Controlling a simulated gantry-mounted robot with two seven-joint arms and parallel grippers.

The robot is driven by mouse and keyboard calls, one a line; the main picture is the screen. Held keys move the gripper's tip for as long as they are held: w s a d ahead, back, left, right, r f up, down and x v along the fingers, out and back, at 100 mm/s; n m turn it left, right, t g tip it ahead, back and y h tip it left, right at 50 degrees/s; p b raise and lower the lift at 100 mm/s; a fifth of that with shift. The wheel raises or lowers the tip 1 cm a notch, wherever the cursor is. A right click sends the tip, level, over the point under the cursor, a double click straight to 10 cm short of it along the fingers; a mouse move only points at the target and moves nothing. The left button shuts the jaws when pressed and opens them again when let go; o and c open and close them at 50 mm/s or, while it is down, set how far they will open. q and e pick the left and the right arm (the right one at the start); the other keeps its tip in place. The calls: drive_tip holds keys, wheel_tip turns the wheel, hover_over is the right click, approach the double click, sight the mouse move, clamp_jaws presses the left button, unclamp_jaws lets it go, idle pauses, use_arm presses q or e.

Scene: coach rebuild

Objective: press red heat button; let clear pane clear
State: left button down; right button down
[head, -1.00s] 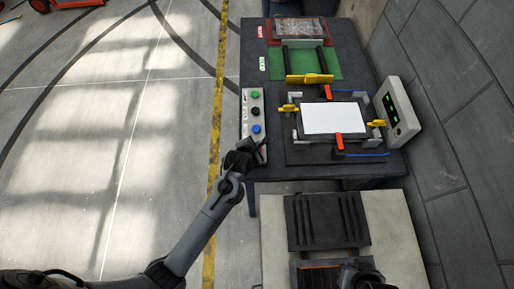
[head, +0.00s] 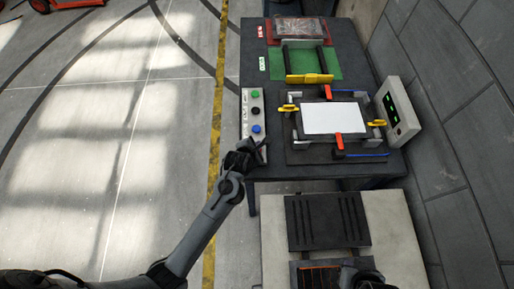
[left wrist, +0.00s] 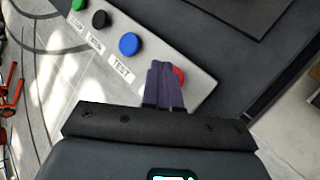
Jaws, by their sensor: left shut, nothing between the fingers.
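My left gripper (head: 260,146) is shut and empty at the near end of the button panel (head: 246,97). In the left wrist view its closed fingers (left wrist: 163,87) are over the red button (left wrist: 180,76) and hide part of it. I cannot tell whether they touch it. In the head view the gripper hides the red button. A flat pane (head: 333,118) looks opaque white and lies in a dark fixture (head: 300,155) on the table.
Blue (left wrist: 129,44), black (left wrist: 99,19) and green (left wrist: 78,4) buttons line the panel. A box with green lights (head: 398,110) stands right of the fixture. Yellow clamps (head: 289,108) and red tabs (head: 328,92) surround the pane. Red (head: 268,38) and green (head: 275,66) areas lie behind.

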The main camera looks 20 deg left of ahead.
use_arm(q)
drive_tip(key=shift+f, duration=0.75)
idle(0.7)
drive_tip(key=shift+r, duration=0.2)
drive_tip(key=shift+r+p, duration=0.7)
wheel_tip(320, 180, up, 5)
drive_tip(key=p, duration=0.5)
idle(0.3)
drive_tip(key=shift+d+r, duration=0.1)
idle(0.5)
